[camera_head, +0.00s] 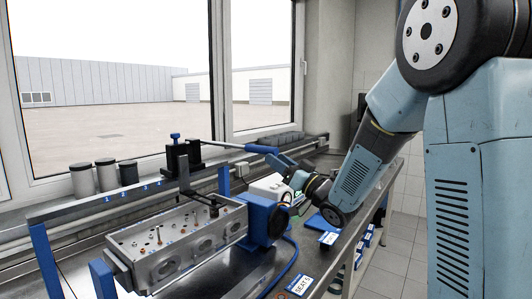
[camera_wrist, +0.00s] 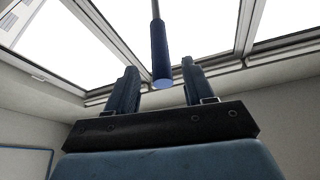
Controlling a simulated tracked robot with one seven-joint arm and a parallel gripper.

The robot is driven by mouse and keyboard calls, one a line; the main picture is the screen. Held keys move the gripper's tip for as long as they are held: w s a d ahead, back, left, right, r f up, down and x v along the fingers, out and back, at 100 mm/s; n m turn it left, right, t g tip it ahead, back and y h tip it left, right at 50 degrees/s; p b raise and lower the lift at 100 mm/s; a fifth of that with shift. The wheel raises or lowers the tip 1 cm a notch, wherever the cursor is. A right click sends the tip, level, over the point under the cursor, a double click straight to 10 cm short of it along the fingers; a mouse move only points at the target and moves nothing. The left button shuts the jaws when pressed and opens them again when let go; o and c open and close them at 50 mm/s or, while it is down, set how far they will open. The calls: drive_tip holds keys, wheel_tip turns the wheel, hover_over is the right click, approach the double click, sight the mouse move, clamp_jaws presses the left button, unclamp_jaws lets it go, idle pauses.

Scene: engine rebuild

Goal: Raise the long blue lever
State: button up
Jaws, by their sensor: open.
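The long lever has a thin grey rod and a blue handle (camera_head: 261,149). In the head view it reaches right from a black bracket (camera_head: 183,157), nearly level. My gripper (camera_head: 281,160) is at the handle's right end. In the wrist view my gripper (camera_wrist: 160,80) is open, with one dark blue finger on each side. The blue handle (camera_wrist: 160,50) shows between the fingers, its round end toward the palm. Gaps show on both sides of it. I cannot tell how deep it sits between the fingers.
A grey cylinder head (camera_head: 175,243) sits in a blue-framed fixture on the metal bench, left of my arm. A blue block (camera_head: 262,220) stands at its right end. Several dark-lidded canisters (camera_head: 106,174) stand by the window. A white box (camera_head: 268,188) lies below my gripper.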

sight(265, 151)
drive_tip(key=shift+x, duration=3)
drive_tip(key=shift+c, duration=0.3)
clamp_jaws()
